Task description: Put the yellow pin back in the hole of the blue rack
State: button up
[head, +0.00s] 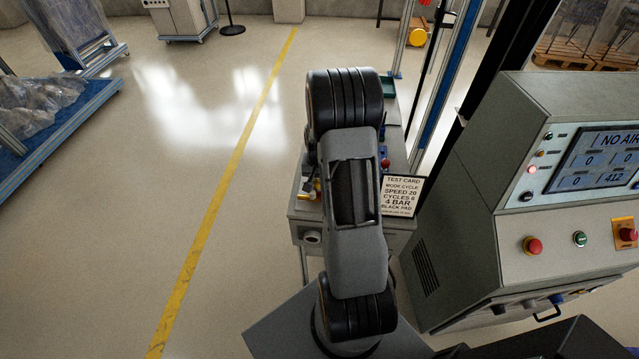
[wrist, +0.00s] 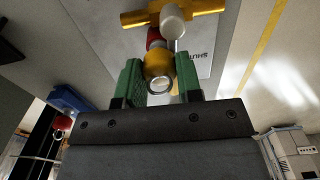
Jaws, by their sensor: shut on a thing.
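In the wrist view, the green fingers of my gripper (wrist: 159,72) are shut on a rounded yellow piece (wrist: 157,62) with a pale ring-like end. I cannot tell from its end alone whether this is the yellow pin. A yellow crossbar (wrist: 205,7) with a pale knob (wrist: 172,20) is just beyond the fingertips. A red part (wrist: 153,38) shows between the crossbar and the held piece. In the head view my own arm hides the gripper and what it holds.
A grey box (head: 309,209) with a test card (head: 402,195) on it stands behind my arm. A grey console (head: 490,190) with a screen (head: 603,160) is close at the right. The floor at the left middle is clear.

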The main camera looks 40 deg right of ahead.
jog(key=shift+r, duration=0.1)
jog(key=shift+r+p, duration=1.1)
jog(key=shift+r, duration=0.55)
jog(key=shift+r, duration=0.1)
jog(key=shift+r+p, duration=1.3)
jog(key=shift+r, duration=0.6)
